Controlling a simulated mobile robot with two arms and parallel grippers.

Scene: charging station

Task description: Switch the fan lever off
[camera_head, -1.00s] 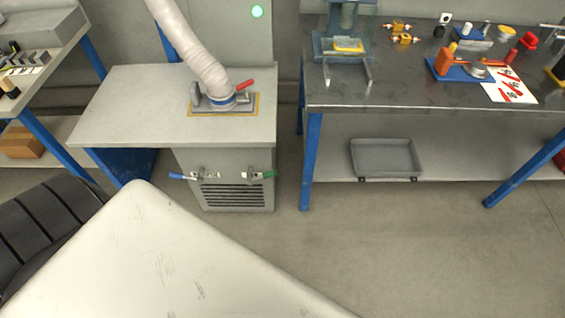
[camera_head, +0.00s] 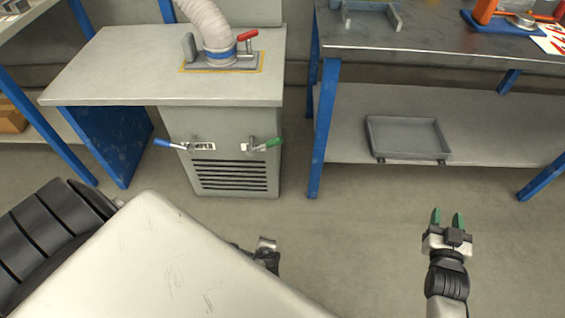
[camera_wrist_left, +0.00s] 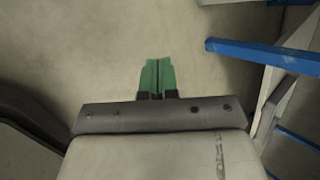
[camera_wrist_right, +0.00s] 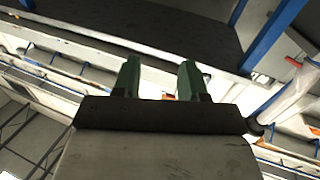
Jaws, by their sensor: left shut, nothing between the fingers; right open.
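A grey cabinet (camera_head: 180,150) with a louvred vent stands under the light worktop. Its front carries a blue-handled lever (camera_head: 168,144) on the left and a green-handled lever (camera_head: 267,144) on the right, each beside a small label. The left label is partly covered and I cannot read the labels surely. A red-handled lever (camera_head: 247,35) sits at the hose base on the worktop. My right gripper (camera_head: 448,218) is open and empty, low at the right, well apart from the levers. My left gripper (camera_wrist_left: 158,62) is shut and empty above the floor in the left wrist view.
A metal workbench (camera_head: 430,38) on blue legs stands right of the cabinet, with a grey tray (camera_head: 408,137) on its lower shelf. A pale hose (camera_head: 208,20) rises from the worktop (camera_head: 110,75). The floor before the cabinet and workbench is clear.

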